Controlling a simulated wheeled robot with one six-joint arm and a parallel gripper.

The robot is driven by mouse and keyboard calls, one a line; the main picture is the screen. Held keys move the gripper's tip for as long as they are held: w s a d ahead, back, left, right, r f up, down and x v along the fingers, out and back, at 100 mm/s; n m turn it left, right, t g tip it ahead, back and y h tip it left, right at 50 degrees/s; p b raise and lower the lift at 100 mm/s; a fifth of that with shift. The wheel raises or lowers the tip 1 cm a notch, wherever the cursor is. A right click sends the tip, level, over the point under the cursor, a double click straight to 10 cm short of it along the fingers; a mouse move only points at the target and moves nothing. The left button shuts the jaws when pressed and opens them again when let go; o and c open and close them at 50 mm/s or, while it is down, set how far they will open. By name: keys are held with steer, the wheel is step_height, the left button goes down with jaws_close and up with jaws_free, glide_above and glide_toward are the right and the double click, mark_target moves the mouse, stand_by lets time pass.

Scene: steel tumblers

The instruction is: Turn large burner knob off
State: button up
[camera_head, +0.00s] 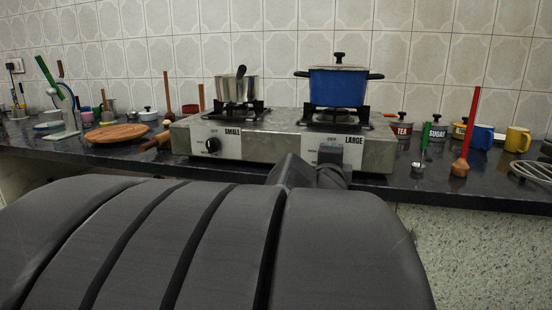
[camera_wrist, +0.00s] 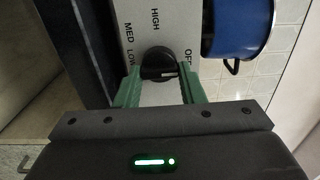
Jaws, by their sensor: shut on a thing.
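The large burner knob (camera_wrist: 160,64) is black and round with a pale mark across it. It sits on the white stove panel, with HIGH, MED, LOW and OFF printed around it. OFF is at its right in the wrist view. The mark lies roughly sideways; which end is the pointer I cannot tell for sure. My gripper (camera_wrist: 160,78) has its green fingers on both sides of the knob, shut on it. In the head view my gripper (camera_head: 329,158) is in front of the LARGE panel (camera_head: 353,141) and hides the knob.
The stove (camera_head: 270,130) carries a steel pot (camera_head: 236,90) on the left burner and a blue pot (camera_head: 338,87) on the right one. The small burner knob (camera_head: 212,145) is at the left. Tins, mugs and utensils stand on the dark counter (camera_head: 400,182).

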stand_by(0.4)
steer(key=o, duration=1)
steer(key=shift+c, duration=0.2)
